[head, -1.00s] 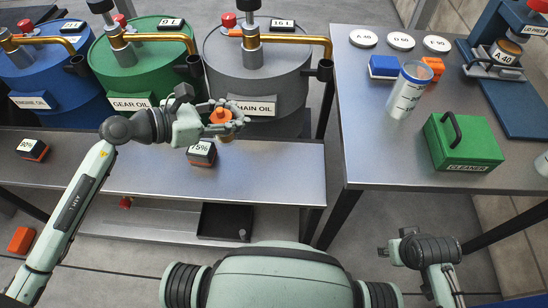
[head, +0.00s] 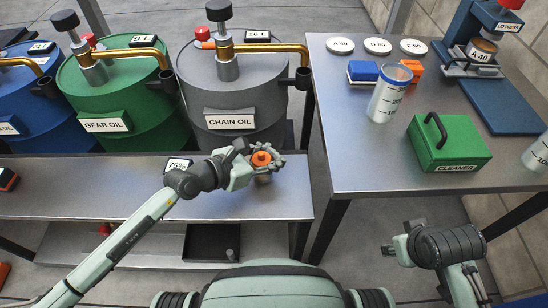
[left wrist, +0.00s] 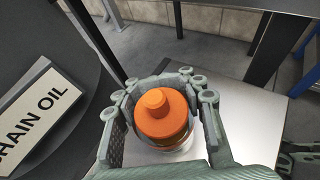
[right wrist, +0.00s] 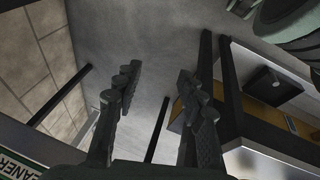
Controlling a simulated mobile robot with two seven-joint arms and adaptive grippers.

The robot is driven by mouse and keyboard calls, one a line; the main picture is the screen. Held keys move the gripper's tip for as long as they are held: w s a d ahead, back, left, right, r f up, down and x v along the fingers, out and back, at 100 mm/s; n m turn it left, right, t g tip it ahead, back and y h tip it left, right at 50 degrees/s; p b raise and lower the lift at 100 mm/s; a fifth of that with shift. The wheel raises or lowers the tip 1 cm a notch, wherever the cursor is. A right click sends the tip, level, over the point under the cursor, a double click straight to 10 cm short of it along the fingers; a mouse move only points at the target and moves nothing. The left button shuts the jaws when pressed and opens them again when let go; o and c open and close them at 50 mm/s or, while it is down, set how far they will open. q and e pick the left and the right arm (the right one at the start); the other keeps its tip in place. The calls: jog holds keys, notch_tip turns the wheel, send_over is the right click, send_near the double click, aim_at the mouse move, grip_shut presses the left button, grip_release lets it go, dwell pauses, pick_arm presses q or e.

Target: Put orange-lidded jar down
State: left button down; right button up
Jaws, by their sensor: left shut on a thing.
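The orange-lidded jar (head: 262,160) is held in my left gripper (head: 264,167), above the right part of the metal bench (head: 230,203) in front of the chain oil drum. In the left wrist view the jar (left wrist: 162,117) stands between the fingers of my left gripper (left wrist: 160,105), its orange lid facing the camera. Its lower body is mostly hidden, so I cannot tell whether it touches the bench. My right gripper (head: 397,249) is empty, low in front of the right table. In the right wrist view its fingers (right wrist: 152,95) are apart.
The grey chain oil drum (head: 240,95) stands behind the bench. A 75% block (head: 178,164) is left of the gripper. The right table (head: 345,170) carries a green cleaner box (head: 448,145), a measuring cup (head: 389,95) and a press (head: 488,45). A black tray (head: 205,242) sits below.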

aim_at(254, 164)
pick_arm(q)
jog(key=shift+f, duration=0.35)
pick_arm(e)
jog(key=shift+s+r, duration=0.15)
jog(key=shift+r, duration=0.1)
pick_arm(q)
jog(key=shift+f, duration=0.1)
jog(key=c, duration=0.9)
grip_release()
pick_arm(e)
jog(key=shift+r, duration=0.2)
pick_arm(q)
jog(key=shift+a, duration=0.1)
jog(key=v, duration=1)
jog(key=shift+s+a+p, duration=0.2)
jog(key=shift+s+p, duration=0.05)
jog(key=shift+p, duration=0.05)
jog(key=shift+s+a+r, duration=0.3)
jog(key=shift+a+r, duration=0.15)
jog(key=shift+r, duration=0.1)
pick_arm(e)
jog(key=shift+x, duration=0.8)
